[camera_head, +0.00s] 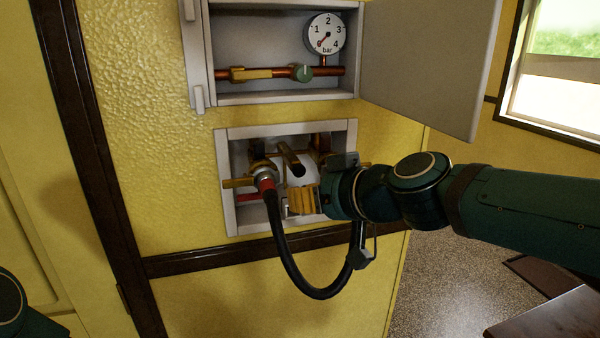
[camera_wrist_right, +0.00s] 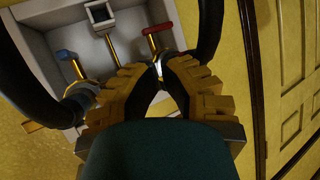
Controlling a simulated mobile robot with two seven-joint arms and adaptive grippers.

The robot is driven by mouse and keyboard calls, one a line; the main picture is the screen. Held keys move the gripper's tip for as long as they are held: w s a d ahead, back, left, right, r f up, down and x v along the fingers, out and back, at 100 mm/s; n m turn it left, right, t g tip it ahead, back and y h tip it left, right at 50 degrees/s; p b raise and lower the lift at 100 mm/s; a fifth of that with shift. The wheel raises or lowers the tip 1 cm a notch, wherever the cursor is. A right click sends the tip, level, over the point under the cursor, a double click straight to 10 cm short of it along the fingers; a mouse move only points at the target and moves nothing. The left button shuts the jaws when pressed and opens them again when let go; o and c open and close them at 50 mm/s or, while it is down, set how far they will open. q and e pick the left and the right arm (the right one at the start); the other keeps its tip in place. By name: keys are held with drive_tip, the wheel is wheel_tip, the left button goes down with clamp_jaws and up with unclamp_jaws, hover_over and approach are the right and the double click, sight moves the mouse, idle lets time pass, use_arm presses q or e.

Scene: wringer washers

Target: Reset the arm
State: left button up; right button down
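My right arm comes in from the right in the head view. Its gripper (camera_head: 303,202), with yellow ribbed fingers, is at the right part of the lower wall recess (camera_head: 222,190). In the wrist view the fingertips of the right gripper (camera_wrist_right: 158,66) come close together, with a bright metallic bit between them. Whether they grip it I cannot tell. A black hose (camera_head: 290,265) hangs in a loop from a red-collared connector (camera_head: 265,182) at the recess's left side; its other end is hidden behind my gripper. Only a dark green part of my left arm shows at the lower left; its gripper is out of view.
In the wrist view, a blue handle (camera_wrist_right: 64,54) and a red handle (camera_wrist_right: 158,28) show in the recess.

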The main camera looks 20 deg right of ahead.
drive_tip(key=w+f+m+g+h, duration=0.3)
drive_tip(key=f+m+g, duration=0.1)
drive_tip(key=f, duration=2.3)
drive_tip(key=s+a+f+g, duration=0.1)
drive_tip(key=s+f, duration=0.4)
drive_tip(key=f, duration=0.3)
drive_tip(key=s+a+f+m+g, duration=0.1)
drive_tip(key=s+f, duration=0.3)
drive_tip(key=f, duration=0.5)
drive_tip(key=s+a+f+m+g, duration=0.1)
drive_tip(key=s+f+g, duration=0.2)
drive_tip(key=s+f, duration=0.2)
wheel_tip(320, 180, down, 3)
drive_tip(key=shift+s+f, duration=0.15)
drive_tip(key=shift+s, duration=0.2)
